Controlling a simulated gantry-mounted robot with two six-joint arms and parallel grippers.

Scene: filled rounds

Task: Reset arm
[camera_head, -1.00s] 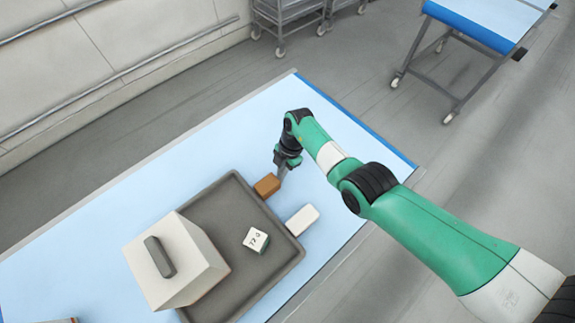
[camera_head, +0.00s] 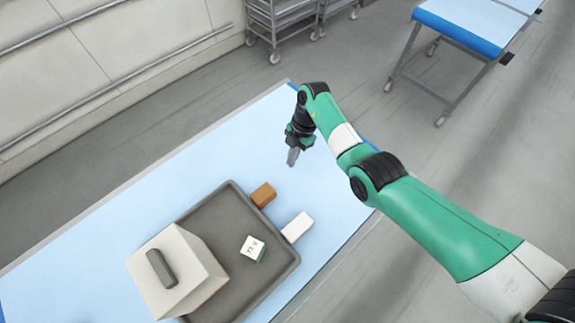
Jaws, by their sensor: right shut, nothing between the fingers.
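My right gripper (camera_head: 293,157) is above the light blue table (camera_head: 227,146), shut and empty. It is apart from the brown block (camera_head: 263,195), which lies at the upper edge of the dark grey tray (camera_head: 237,199), below and left of the gripper. A white block (camera_head: 297,227) lies beside the tray's right edge. My left gripper does not show.
In the tray are a small white cube (camera_head: 252,247) with dark marks and a large pale box (camera_head: 170,272) with a grey handle. Metal racks (camera_head: 275,25) and a second blue-topped table (camera_head: 470,22) stand at the back. The table around the gripper is bare.

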